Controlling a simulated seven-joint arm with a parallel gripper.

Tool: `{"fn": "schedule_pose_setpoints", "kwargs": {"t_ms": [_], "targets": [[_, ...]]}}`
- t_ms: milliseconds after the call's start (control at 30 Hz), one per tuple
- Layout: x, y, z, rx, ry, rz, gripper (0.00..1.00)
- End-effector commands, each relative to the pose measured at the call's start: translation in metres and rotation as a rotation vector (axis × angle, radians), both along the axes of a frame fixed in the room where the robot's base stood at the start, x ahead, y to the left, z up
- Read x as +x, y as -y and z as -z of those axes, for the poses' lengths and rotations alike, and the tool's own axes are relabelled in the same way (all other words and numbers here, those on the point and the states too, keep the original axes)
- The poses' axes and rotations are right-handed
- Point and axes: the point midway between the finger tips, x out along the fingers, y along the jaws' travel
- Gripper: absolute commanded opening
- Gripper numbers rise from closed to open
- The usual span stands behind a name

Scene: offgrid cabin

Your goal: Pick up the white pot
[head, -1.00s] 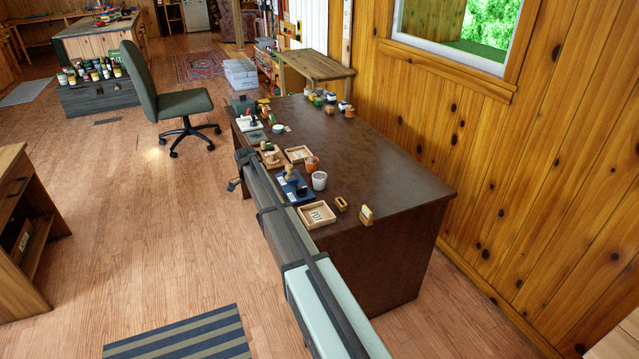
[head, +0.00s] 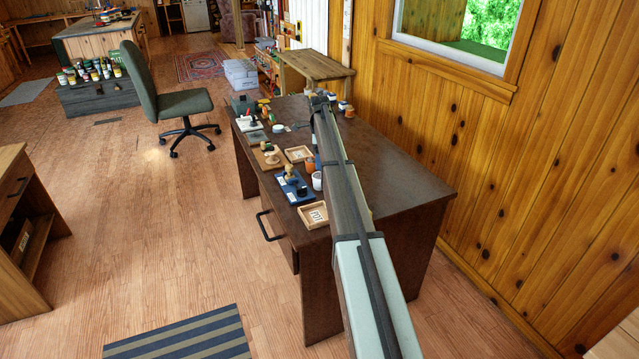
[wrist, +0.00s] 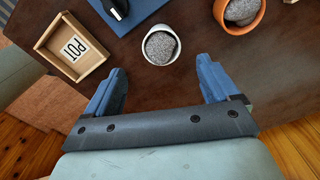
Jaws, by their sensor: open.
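The white pot (wrist: 160,63) stands upright on the dark desk in the wrist view, with a grey, speckled filling. In the head view the white pot (head: 317,181) is partly hidden by my arm. My gripper (wrist: 160,68) is open and empty. Its two blue fingers are spread wide, pointing toward the pot, with the pot roughly centred just beyond the fingertips in the picture. I cannot tell the height of the fingers above the desk.
An orange pot (wrist: 261,17) with similar filling stands to the right of the white one. A wooden tray labelled POT (wrist: 97,72) lies to the left. A dark object on a blue base (head: 291,187) is close by. The bare desk top (head: 405,190) is clear on the right.

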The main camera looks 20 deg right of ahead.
Motion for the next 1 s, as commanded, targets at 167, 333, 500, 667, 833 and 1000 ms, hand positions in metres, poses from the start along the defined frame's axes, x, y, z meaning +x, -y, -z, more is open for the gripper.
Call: {"fn": "schedule_pose_setpoints", "kwargs": {"t_ms": [167, 333, 500, 667, 833, 1000], "targets": [[-0.001, 0.000, 0.033, 0.000, -0.002, -0.001, 0.88], [0.000, 0.000, 0.054, -0.001, -0.001, -0.001, 0.88], [0.000, 0.000, 0.062, 0.000, 0.000, -0.001, 0.88], [0.001, 0.001, 0.077, -0.001, -0.001, -0.001, 0.88], [0.002, 0.002, 0.099, -0.001, -0.001, -0.001, 0.88], [0.002, 0.002, 0.111, -0.001, 0.000, -0.001, 0.88]]}}
